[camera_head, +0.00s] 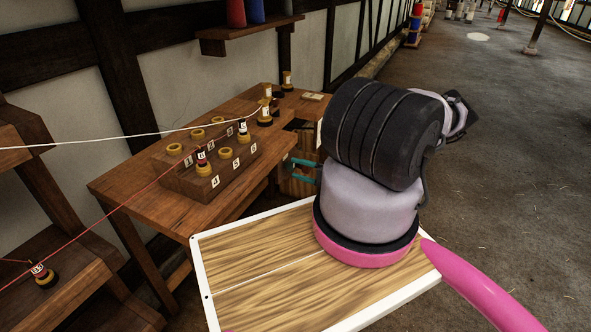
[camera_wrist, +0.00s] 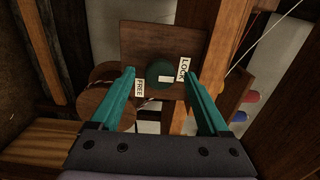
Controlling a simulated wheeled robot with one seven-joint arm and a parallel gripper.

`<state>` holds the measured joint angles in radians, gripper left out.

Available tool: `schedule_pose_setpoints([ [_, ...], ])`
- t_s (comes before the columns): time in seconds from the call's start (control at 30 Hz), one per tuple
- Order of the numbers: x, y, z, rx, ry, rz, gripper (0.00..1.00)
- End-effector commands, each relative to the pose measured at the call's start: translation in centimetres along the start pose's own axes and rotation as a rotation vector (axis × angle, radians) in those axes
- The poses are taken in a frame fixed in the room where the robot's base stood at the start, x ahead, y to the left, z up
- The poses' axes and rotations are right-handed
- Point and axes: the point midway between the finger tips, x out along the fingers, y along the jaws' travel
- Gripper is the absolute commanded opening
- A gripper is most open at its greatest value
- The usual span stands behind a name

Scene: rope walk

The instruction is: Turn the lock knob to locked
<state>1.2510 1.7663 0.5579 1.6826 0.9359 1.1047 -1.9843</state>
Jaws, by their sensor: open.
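In the wrist view a round dark green lock knob (camera_wrist: 158,75) sits on a brown wooden plate (camera_wrist: 135,38). A pale mark lies on the knob's lower right part. A FREE label (camera_wrist: 140,88) is at its lower left and a LOCK label (camera_wrist: 183,70) at its right. My gripper (camera_wrist: 161,72) has two teal fingers, spread apart on either side of the knob in the picture. I cannot tell how far the tips are from it. In the head view my arm hides the knob, and the teal fingers (camera_head: 303,170) show only partly beside the wooden bench.
A wooden bench (camera_head: 130,178) carries a numbered rack (camera_head: 215,172) with several yellow spools. A red line (camera_head: 130,200) and a white line (camera_head: 90,140) run across at left. A wall shelf (camera_head: 245,32) hangs above. Open floor (camera_head: 500,140) lies at right.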

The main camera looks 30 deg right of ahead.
Motion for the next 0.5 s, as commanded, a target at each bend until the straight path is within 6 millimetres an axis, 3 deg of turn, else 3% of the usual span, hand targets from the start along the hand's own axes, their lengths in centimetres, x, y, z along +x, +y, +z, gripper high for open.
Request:
schedule_pose_setpoints([
  [0.3, -6.5, 0.0, -0.1, -0.001, 0.004, 0.002, 0.79],
  [0.5, -8.9, 0.1, -0.1, 0.000, 0.003, 0.002, 0.79],
])
